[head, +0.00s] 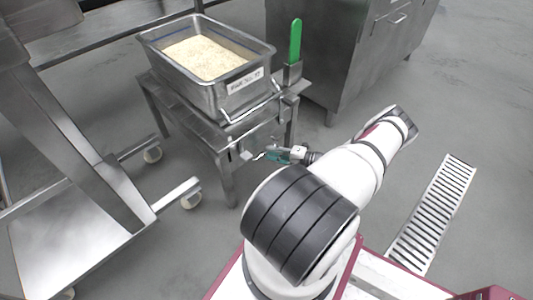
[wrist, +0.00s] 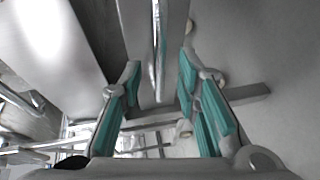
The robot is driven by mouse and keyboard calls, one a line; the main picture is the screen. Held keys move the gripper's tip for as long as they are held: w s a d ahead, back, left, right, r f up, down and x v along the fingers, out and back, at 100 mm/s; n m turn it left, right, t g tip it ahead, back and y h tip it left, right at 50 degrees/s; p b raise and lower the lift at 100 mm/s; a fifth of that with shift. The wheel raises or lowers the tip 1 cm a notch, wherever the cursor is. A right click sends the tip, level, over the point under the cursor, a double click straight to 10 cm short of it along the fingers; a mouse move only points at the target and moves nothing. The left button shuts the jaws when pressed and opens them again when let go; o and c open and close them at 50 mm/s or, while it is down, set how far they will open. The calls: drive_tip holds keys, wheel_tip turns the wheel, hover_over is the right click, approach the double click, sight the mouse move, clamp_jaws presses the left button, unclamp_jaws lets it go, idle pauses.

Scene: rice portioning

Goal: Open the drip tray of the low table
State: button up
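The low table (head: 228,160) is a small steel stand left of centre in the head view. Its drip tray (head: 262,134) seems to be the metal front below the tabletop; whether it is pulled out at all is hard to tell. My gripper (head: 260,156), with teal finger pads, is at the front of this table, below its top. In the wrist view my gripper (wrist: 160,72) has its fingers spread apart. A narrow bright metal edge (wrist: 157,45) runs between the fingertips, with gaps visible on both sides. I cannot tell if it is the tray's handle.
A steel pan (head: 178,75) of rice (head: 205,57) stands on the low table, beside a green-handled tool (head: 295,42) in a holder. A wheeled steel frame (head: 75,140) is at left, a steel cabinet (head: 350,55) behind. Floor to the right is clear around a drain grate (head: 432,215).

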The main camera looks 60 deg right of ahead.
drive_tip(key=shift+x, duration=1.45)
clamp_jaws()
